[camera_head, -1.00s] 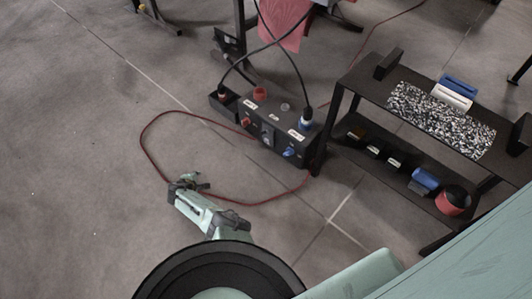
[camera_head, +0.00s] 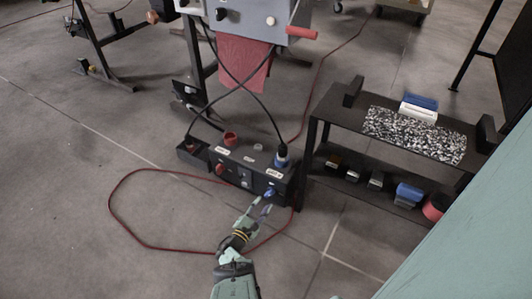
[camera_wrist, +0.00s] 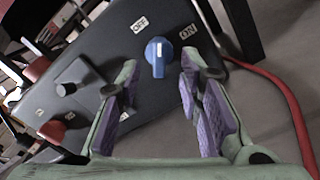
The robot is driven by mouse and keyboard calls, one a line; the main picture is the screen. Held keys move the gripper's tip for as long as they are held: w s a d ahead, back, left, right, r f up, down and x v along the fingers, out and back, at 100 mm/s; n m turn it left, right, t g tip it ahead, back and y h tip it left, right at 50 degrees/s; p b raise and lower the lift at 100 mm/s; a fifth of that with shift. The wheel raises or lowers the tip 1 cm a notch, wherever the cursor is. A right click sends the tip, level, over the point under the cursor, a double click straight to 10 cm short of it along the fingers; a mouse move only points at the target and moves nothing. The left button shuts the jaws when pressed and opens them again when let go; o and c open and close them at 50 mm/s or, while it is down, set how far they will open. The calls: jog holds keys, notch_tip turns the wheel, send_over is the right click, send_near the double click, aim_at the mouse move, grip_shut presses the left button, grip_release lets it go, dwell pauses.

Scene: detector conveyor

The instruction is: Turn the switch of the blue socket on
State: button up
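The blue switch (camera_wrist: 158,56) is a round knob with a white pointer mark on the dark face of the socket box (camera_head: 235,168). In the wrist view an OFF label (camera_wrist: 140,24) is at its upper left and an ON label (camera_wrist: 188,31) at its upper right. The white mark points up, between the labels. The knob also shows in the head view (camera_head: 270,192). The blue socket (camera_head: 282,158) on top holds a plug with a black cable. My gripper (camera_wrist: 157,90) is open, its purple pads on either side of the knob and apart from it.
A red switch (camera_head: 221,169) and red socket (camera_head: 231,138) are on the same box. A black shelf (camera_head: 318,115) stands close on the right. A red cable (camera_head: 112,208) loops over the floor. Open floor lies to the left.

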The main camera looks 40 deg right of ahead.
aim_at(268, 196)
jog(key=shift+b+x, duration=0.85)
jog(key=shift+x, duration=1.45)
grip_shut()
